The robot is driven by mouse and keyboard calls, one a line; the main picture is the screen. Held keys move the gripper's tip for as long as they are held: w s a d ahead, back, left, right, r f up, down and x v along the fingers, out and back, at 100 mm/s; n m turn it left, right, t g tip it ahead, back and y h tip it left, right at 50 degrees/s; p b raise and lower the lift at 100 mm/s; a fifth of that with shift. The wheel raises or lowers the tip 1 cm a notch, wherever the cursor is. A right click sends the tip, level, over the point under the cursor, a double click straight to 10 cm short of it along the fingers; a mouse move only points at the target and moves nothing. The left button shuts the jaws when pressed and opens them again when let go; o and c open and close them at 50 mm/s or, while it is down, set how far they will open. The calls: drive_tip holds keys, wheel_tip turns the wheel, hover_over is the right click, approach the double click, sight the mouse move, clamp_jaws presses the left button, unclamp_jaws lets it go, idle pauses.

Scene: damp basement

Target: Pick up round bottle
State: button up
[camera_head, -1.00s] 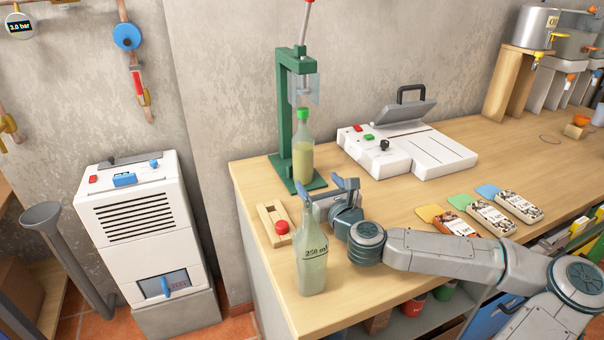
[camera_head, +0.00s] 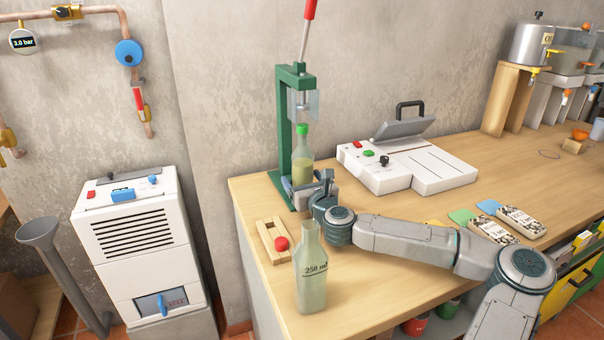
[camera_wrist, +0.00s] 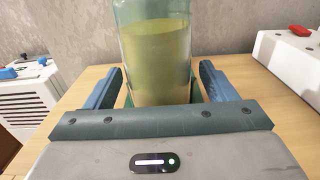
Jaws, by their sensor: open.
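A round bottle with a green cap (camera_head: 303,160) stands upright on the base of the green press, part full of yellow-green liquid. It also fills the upper middle of the wrist view (camera_wrist: 155,55). My gripper (camera_head: 302,188) is open at the lower part of this bottle. In the wrist view its two blue fingers (camera_wrist: 155,85) lie one on each side of the bottle, with a gap visible on both sides. A second bottle (camera_head: 311,270), open-topped and marked 250 ml, stands near the front edge of the bench.
The green press (camera_head: 286,130) with a red lever rises behind the bottle. A wooden block with a red knob (camera_head: 271,240) lies left of my arm. A white sealing machine (camera_head: 405,165) stands to the right. Seed-patterned packets (camera_head: 520,221) lie farther right.

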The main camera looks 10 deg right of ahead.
drive_tip(key=shift+w+a, duration=0.25)
drive_tip(key=shift+w, duration=0.85)
drive_tip(key=shift+r, duration=0.1)
drive_tip(key=c, duration=1.6)
